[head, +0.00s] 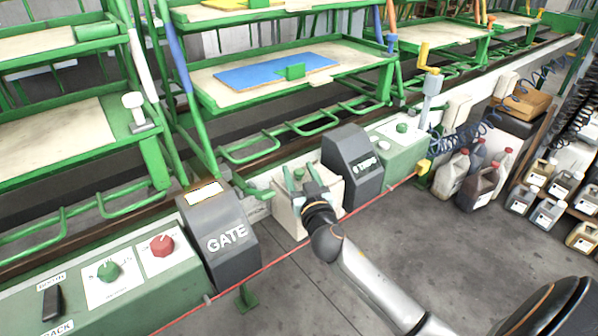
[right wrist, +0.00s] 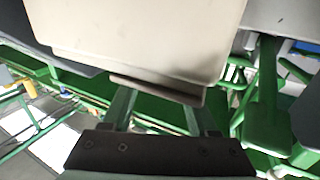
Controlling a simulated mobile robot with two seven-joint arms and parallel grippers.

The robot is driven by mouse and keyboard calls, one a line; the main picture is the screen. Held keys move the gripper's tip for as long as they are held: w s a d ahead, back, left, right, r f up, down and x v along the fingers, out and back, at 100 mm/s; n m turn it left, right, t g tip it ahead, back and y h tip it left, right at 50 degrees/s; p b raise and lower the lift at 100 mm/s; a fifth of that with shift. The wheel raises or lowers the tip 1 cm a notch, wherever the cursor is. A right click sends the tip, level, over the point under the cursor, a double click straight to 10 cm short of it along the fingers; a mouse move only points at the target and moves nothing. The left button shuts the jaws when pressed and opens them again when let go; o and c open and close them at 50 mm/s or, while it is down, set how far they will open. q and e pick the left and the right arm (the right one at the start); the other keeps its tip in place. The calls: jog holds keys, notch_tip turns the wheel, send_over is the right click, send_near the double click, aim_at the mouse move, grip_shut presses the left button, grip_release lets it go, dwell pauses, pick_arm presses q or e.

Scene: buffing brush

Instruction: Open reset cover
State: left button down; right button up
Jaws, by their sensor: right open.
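A cream box-shaped cover (head: 289,219) sits on the green console between two dark grey covers. It has no label that I can read. My right gripper (head: 301,178) is at this cream cover, its fingers open and apart, partly hiding it. In the right wrist view the cream cover (right wrist: 150,35) fills the top, with a dark lip (right wrist: 158,88) along its lower edge. The gripper fingers (right wrist: 156,105) reach toward that lip, one near each end. I cannot tell whether they touch it. The cover looks closed. My left gripper is not in view.
The dark GATE cover (head: 217,235) stands close on the left, and another dark labelled cover (head: 352,162) close on the right. A red cord (head: 290,254) runs along the console front. A red knob (head: 162,245) and green knob (head: 108,271) sit at left. Green racks stand behind.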

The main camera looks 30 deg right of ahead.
jog(key=shift+w, duration=0.1)
grip_shut()
dwell(0.5)
dwell(0.5)
dwell(0.4)
